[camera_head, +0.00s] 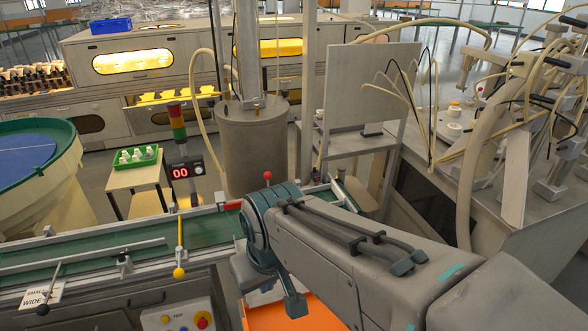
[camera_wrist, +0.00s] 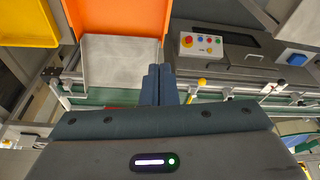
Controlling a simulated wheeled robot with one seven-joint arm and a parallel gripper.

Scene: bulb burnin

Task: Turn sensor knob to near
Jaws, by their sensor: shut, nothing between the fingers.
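My gripper (camera_wrist: 160,84) shows in the wrist view with its two dark fingers together and nothing between them. It is over the conveyor area, beside a grey metal plate (camera_wrist: 112,62). No knob is clearly marked as the sensor knob, and I cannot read a near setting. The yellow knob also shows in the wrist view (camera_wrist: 201,82), apart from my fingers.
A green conveyor (camera_head: 80,262) runs along the front left. A button box (camera_head: 180,318) is on its front, near a black-knobbed lever (camera_head: 42,309) with a SMALL/WIDE label. An orange bin (camera_wrist: 125,15) is near the gripper. A red 00 display (camera_head: 180,172) stands behind.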

